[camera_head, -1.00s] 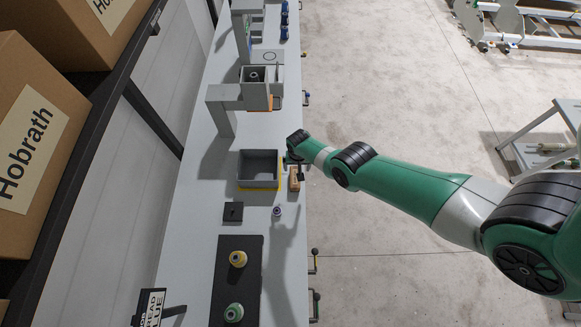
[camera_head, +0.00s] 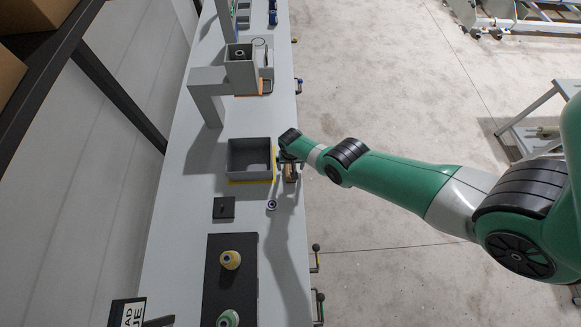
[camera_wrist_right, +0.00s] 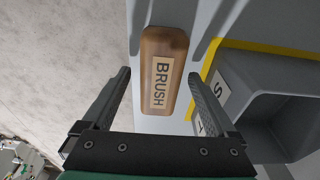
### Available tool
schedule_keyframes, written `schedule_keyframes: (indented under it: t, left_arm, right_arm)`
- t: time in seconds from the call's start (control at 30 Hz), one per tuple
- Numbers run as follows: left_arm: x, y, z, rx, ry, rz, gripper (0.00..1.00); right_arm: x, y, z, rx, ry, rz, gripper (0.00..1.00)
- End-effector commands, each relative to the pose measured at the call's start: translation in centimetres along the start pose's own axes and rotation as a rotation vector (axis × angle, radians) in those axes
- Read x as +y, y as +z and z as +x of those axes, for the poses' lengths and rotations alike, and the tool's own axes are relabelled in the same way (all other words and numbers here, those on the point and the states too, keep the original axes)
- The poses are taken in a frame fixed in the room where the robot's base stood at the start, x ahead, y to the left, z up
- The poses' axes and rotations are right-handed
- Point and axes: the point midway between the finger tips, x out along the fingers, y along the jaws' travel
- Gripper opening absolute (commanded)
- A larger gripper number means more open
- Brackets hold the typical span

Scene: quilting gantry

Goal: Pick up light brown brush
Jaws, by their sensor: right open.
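The light brown brush (camera_wrist_right: 163,72) lies on the table near its edge, with a label reading BRUSH, in the right wrist view. In the head view the brush (camera_head: 290,172) is partly hidden beside my right gripper. My right gripper (camera_wrist_right: 162,85) is open, its two fingers on either side of the brush, with gaps between them and it. I cannot tell how high the fingers are above the table. My left gripper is not in view.
A grey bin (camera_head: 250,174) on a yellow-marked patch stands left of the brush. A small purple-topped spool (camera_head: 271,205) and a dark square block (camera_head: 224,208) are nearer. A black mat (camera_head: 216,262) holds yellow and green spools. A grey machine (camera_head: 208,85) stands farther back.

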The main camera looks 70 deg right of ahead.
Motion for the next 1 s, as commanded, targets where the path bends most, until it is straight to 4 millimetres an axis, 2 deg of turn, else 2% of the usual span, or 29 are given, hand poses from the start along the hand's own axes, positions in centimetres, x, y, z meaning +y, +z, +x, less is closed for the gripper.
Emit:
schedule_keyframes:
  t: [0.07,0.5,0.6,0.87,1.0]
  left_arm:
    - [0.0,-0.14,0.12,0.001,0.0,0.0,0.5]
    - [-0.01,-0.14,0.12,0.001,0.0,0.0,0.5]
    - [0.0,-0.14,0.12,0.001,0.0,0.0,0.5]
    - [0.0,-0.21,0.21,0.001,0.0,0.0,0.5]
    - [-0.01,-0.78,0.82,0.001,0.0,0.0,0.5]
  right_arm:
    - [-0.01,-0.02,-0.16,0.0,0.0,0.0,0.93]
    - [0.0,-0.01,-0.15,0.0,0.0,0.0,0.15]
    - [0.0,0.0,-0.15,0.0,0.0,0.0,0.0]
    - [-0.01,-0.03,-0.28,0.0,0.0,0.0,0.0]
    - [-0.02,-0.14,-1.1,0.0,0.0,0.0,0.0]
